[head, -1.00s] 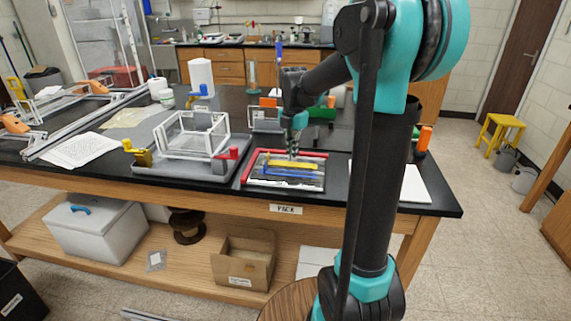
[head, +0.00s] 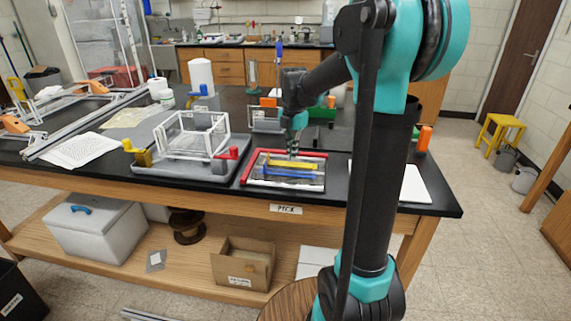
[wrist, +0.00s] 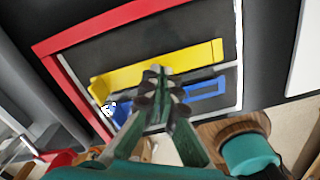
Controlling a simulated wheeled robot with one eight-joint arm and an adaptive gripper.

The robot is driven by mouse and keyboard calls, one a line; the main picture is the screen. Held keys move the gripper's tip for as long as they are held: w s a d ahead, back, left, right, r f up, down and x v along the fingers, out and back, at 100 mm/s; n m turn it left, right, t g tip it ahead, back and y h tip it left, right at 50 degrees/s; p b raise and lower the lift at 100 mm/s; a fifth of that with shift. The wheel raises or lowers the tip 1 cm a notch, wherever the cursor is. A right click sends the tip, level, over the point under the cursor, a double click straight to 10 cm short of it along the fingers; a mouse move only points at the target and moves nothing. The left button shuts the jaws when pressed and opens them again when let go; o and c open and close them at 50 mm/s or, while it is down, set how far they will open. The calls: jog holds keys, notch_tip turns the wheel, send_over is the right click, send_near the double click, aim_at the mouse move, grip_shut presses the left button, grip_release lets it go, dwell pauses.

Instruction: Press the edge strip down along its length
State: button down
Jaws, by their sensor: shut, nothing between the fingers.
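A flat panel with red strips (head: 251,166) along its left and back edges lies near the front of the black bench. A yellow strip (head: 305,166) and a blue strip (head: 290,174) lie across it. I cannot tell for sure which piece is the edge strip. My gripper (head: 293,153) points down over the back of the panel, close to the yellow strip. In the wrist view, the shut, empty fingers (wrist: 157,73) overlap the middle of the yellow strip (wrist: 195,56) and hide part of the blue strip (wrist: 205,92). Whether the tips touch anything is unclear.
A grey tray (head: 150,167) with a white wire-like frame (head: 192,133) and red and yellow clamps stands left of the panel. A white sheet (head: 414,184) lies to its right, partly behind my arm. A white cylinder (head: 201,74) stands farther back.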

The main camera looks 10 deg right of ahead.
aim_at(306, 165)
jog(key=shift+f, duration=0.95)
dwell(0.9)
jog(key=shift+r, duration=0.95)
jog(key=shift+s+d, duration=0.25)
jog(key=shift+d, duration=0.5)
jog(key=shift+s+d, duration=0.25)
jog(key=shift+d, duration=0.55)
jog(key=shift+s+d, duration=0.25)
jog(key=shift+d, duration=0.5)
jog(key=shift+f, duration=0.95)
